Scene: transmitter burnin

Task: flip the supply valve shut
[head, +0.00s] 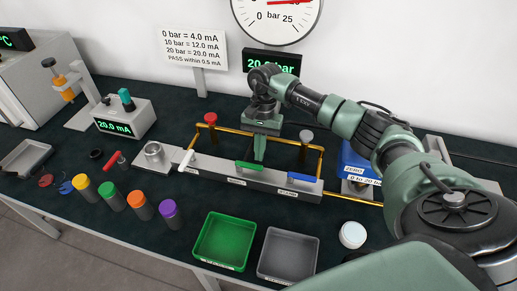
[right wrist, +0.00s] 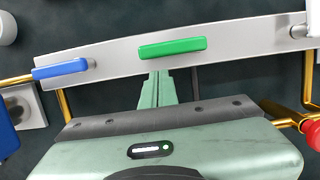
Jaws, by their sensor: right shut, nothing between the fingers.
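A grey valve manifold (head: 270,183) lies along the bench. It carries a white lever (head: 187,160) at the left, a green lever (head: 250,166) in the middle and a blue lever (head: 303,177) at the right. The white lever is turned across the bar; the green and blue ones lie along it. The labels are too small to read, so I cannot tell which is the supply valve. My right gripper (head: 259,158) points down, shut and empty, just behind the green lever. In the right wrist view its fingertips (right wrist: 157,77) are close to the green lever (right wrist: 172,48); contact is unclear.
Yellow pipes (head: 228,129) and red (head: 211,119) and grey (head: 306,136) knobs stand behind the manifold. In front are a green tray (head: 225,265), a grey tray (head: 262,271) and several coloured cylinders (head: 140,205). A gauge (head: 277,12) hangs above.

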